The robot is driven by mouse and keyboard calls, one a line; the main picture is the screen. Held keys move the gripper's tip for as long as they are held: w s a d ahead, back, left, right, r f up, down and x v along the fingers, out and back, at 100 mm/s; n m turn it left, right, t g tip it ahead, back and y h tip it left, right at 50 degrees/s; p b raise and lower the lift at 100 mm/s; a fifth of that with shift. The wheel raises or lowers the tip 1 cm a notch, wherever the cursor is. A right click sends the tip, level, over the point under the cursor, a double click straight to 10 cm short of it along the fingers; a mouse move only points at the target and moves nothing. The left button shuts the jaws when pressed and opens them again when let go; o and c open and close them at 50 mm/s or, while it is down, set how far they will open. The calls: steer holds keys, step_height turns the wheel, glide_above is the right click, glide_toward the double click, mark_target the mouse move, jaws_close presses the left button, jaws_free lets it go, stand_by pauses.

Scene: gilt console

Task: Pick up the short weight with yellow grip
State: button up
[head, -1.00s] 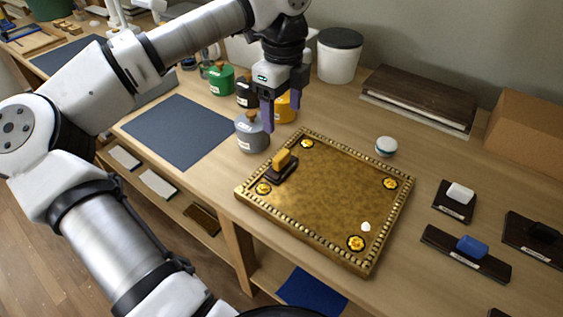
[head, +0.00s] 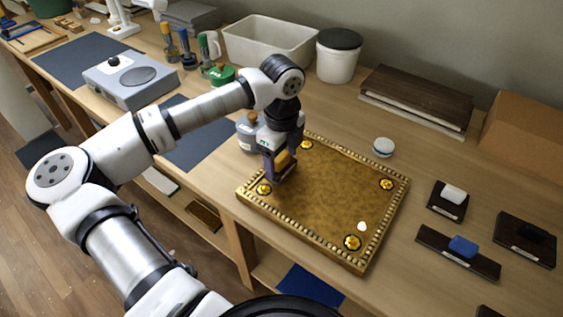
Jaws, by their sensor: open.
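The short weight with yellow grip (head: 284,160) stands near the left corner of the ornate gilt board (head: 325,195). It has a dark base and a yellow block grip. My gripper (head: 280,171) is open and lowered right at the weight, with its fingers about the yellow grip. The fingers hide most of the weight. I cannot tell whether they touch it.
Weights with a white grip (head: 454,193) and a blue grip (head: 463,246) lie right of the board. A round white-topped item (head: 382,147) stands behind it. A grey knobbed weight (head: 247,133) is close behind my gripper.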

steer(key=c, duration=1.3)
steer(key=shift+o, duration=0.2)
